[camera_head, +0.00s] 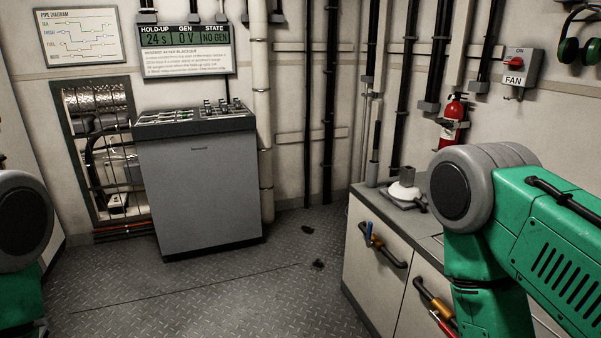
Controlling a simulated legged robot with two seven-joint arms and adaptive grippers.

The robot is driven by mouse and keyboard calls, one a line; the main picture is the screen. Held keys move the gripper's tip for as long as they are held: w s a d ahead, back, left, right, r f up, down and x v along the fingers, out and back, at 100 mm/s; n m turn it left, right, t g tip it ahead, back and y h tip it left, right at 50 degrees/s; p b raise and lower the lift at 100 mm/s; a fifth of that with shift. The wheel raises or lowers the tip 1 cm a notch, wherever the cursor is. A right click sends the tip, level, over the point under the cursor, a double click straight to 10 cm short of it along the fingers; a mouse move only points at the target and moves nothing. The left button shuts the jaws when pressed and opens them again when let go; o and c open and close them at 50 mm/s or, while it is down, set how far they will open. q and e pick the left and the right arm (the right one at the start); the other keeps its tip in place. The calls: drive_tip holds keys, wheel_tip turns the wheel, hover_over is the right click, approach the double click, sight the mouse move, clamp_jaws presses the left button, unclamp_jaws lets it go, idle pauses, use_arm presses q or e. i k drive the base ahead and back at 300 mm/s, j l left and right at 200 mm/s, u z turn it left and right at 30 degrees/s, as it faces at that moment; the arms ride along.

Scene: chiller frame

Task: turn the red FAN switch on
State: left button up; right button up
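The FAN switch (516,72) is a light grey box on the right wall, with a red knob and the labels ON above and FAN below. Its knob looks to lie to the left of the ON mark, but it is too small to be sure of its position. My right arm shows as a large green and grey link in the right foreground, below the switch and apart from it. Part of my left arm shows at the left edge. Neither gripper is in the picture.
A red fire extinguisher (453,119) hangs left of the switch, and green ear defenders (580,50) hang to its right. A counter (375,275) with handled doors stands below. A grey console (199,180) stands at the back left. The floor between is mostly clear.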

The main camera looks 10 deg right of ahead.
sight(516, 63)
drive_tip(key=i+z, duration=0.2)
drive_tip(key=i, duration=0.3)
drive_tip(key=i+j+z, duration=0.15)
drive_tip(key=i, duration=0.3)
